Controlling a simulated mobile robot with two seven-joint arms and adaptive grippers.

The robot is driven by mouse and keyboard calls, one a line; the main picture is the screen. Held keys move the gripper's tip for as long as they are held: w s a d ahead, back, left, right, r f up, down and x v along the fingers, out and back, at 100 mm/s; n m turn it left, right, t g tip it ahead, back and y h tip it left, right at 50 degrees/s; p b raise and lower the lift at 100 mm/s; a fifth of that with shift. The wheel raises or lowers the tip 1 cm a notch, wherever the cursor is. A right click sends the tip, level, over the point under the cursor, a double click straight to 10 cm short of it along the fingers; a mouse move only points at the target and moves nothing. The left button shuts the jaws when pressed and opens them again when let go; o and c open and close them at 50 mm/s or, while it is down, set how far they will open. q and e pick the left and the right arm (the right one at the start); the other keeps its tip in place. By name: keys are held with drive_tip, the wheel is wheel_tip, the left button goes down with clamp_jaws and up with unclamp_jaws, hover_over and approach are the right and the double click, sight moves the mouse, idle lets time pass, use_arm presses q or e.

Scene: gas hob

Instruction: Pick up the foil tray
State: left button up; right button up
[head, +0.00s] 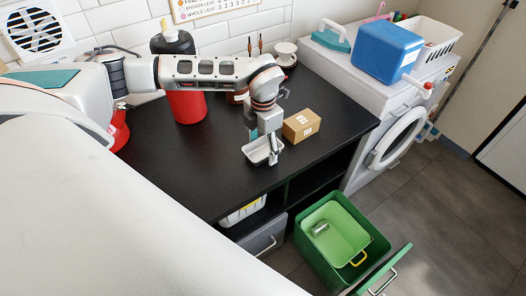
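The foil tray (256,153) is a small, shallow, silvery-white tray near the front edge of the black counter. My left gripper (272,153) points down at the tray's right part, and its fingers overlap the tray in the head view. Whether the fingers are shut on the rim or stand apart from it is too small to tell. It is also unclear if the tray rests on the counter or is slightly raised. My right gripper is not in view.
A small cardboard box (302,125) stands just right of the gripper. A red bottle with a black top (185,105) stands behind my arm. A cup (285,52) is at the back. An open green bin (330,222) is below the counter. The counter's front left is clear.

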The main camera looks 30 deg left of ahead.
use_arm(q)
drive_tip(key=c, duration=0.5)
drive_tip(key=shift+r, duration=0.1)
